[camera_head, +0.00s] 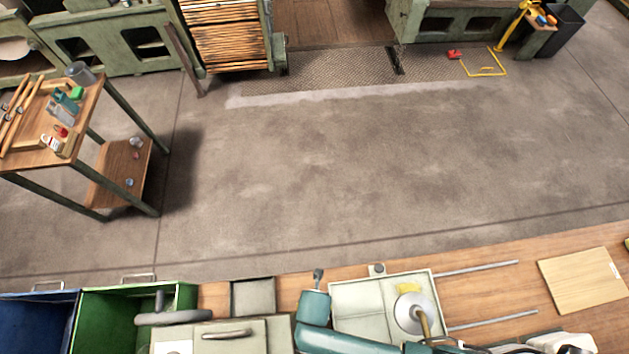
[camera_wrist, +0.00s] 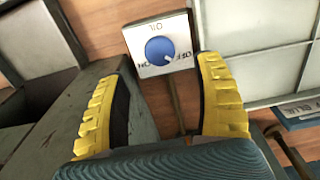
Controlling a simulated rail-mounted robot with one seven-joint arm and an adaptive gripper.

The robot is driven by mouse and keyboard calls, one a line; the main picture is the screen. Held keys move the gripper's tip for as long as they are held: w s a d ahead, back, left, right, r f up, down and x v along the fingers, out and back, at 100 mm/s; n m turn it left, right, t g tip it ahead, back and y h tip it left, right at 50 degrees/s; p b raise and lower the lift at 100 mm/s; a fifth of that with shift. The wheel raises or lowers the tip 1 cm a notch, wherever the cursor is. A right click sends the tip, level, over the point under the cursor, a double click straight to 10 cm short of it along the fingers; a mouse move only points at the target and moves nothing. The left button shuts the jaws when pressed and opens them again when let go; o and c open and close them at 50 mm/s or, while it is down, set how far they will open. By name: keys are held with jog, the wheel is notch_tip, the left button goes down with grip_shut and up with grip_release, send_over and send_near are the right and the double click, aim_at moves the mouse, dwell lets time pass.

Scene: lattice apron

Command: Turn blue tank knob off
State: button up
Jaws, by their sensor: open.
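A round blue knob (camera_wrist: 160,51) sits on a white square plate (camera_wrist: 143,68) in the upper middle of the wrist view. The plate bears "OIL", "ON" and "OFF" lettering, upside down in this view. A small white mark on the knob points to the lower right, near the lettering; I cannot tell which word it lines up with. My gripper (camera_wrist: 158,72) is open and empty, with its yellow-padded fingers spread below and to either side of the plate. The fingers look clear of the knob. I cannot make out the knob surely in the head view.
A wooden bench top (camera_head: 500,284) runs along the bottom of the head view, with a pale panel with a round disc (camera_head: 416,312) and metal rods (camera_head: 480,268). Green (camera_head: 105,310) and blue (camera_head: 35,318) bins stand at left.

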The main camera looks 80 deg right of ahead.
notch_tip(320, 180, up, 5)
jog(key=shift+r, duration=0.15)
jog(key=shift+s, duration=0.1)
dwell(0.5)
